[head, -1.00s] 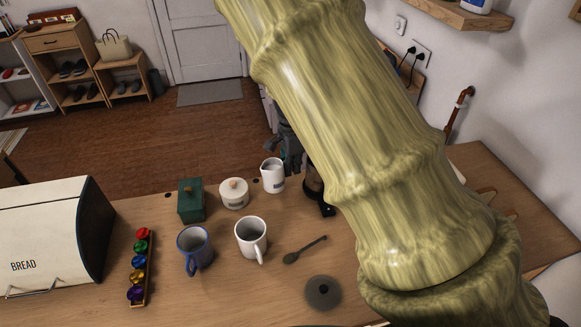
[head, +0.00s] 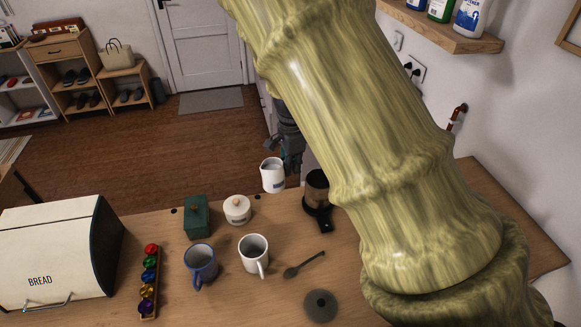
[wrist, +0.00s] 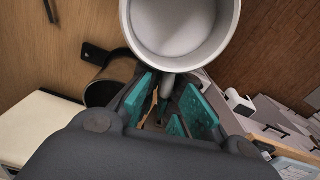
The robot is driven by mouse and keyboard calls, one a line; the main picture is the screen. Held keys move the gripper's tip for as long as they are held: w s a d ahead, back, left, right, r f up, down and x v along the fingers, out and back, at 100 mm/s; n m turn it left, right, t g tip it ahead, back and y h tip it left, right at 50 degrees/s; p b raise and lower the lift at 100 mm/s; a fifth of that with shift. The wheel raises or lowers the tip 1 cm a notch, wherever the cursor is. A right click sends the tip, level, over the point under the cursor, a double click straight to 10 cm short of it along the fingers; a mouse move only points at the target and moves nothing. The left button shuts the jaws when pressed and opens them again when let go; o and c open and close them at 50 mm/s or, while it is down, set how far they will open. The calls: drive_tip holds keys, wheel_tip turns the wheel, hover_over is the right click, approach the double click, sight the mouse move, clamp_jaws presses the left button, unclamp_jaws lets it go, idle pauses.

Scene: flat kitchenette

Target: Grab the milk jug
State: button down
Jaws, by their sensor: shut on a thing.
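My gripper (head: 284,154) is behind the jug, partly hidden by my arm. In the wrist view its teal finger pads (wrist: 172,98) are closed around the jug's handle side. The handle itself is mostly hidden between the pads.
A white lidded pot (head: 237,210), green box (head: 197,217), blue mug (head: 200,264) and white mug (head: 253,254) stand left and nearer. A spoon (head: 304,264) and bread box (head: 55,255) are nearer.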

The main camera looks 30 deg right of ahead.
drive_tip(key=shift+r+p, duration=2.1)
drive_tip(key=shift+r, duration=1)
drive_tip(key=shift+a+r, duration=0.1)
